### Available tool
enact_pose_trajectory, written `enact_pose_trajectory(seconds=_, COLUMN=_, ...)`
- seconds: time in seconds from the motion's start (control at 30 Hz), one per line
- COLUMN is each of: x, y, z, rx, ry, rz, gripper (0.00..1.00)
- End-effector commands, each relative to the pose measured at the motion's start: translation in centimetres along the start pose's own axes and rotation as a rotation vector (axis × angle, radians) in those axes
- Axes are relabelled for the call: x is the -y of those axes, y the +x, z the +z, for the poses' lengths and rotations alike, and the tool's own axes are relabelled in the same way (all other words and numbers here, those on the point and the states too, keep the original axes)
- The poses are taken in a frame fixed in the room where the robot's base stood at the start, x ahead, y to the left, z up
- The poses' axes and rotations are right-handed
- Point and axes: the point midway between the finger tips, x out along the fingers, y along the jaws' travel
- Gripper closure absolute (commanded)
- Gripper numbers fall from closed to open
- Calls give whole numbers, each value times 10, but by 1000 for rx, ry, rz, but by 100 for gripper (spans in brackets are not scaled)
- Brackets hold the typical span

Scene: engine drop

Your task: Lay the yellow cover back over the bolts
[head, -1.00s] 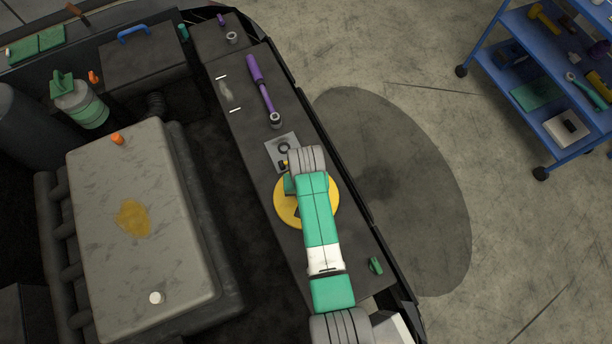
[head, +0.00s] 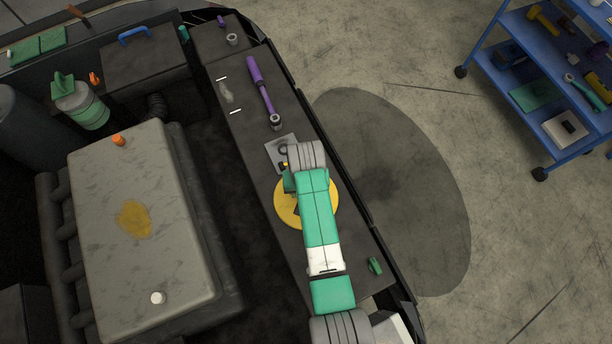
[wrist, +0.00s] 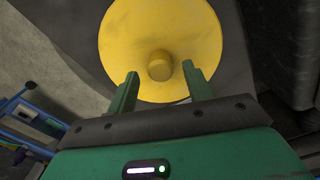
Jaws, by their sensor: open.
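The yellow cover (head: 288,211) is a round disc lying on the dark ledge beside the engine, partly hidden under my arm in the head view. In the wrist view the cover (wrist: 190,35) fills the top middle, with a round yellow knob (wrist: 160,66) at its centre. My gripper (wrist: 157,80) is open, its two green fingers apart on either side of the knob's near side, with nothing between them that I can see gripped. In the head view my gripper is mostly hidden by the arm. I cannot make out any bolts.
A grey plate with a dark ring (head: 280,154) lies on the ledge just beyond the cover. A purple-handled ratchet (head: 263,90) lies farther along, and a small green item (head: 375,266) nearer. The grey engine cover (head: 140,225) stands left. A blue cart (head: 545,90) is at upper right.

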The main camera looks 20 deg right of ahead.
Motion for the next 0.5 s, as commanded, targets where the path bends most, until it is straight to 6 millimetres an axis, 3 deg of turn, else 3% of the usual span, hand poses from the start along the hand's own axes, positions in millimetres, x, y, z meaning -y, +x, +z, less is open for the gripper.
enact_pose_trajectory(seconds=0.03, x=0, y=-19, z=-1, rx=-4, ry=0, rz=0, gripper=49)
enact_pose_trajectory(seconds=0.2, x=0, y=-59, z=-1, rx=-3, ry=0, rz=0, gripper=49)
enact_pose_trajectory(seconds=0.33, x=0, y=-80, z=0, rx=-2, ry=0, rz=0, gripper=49)
enact_pose_trajectory(seconds=0.5, x=0, y=-90, z=0, rx=0, ry=0, rz=0, gripper=49)
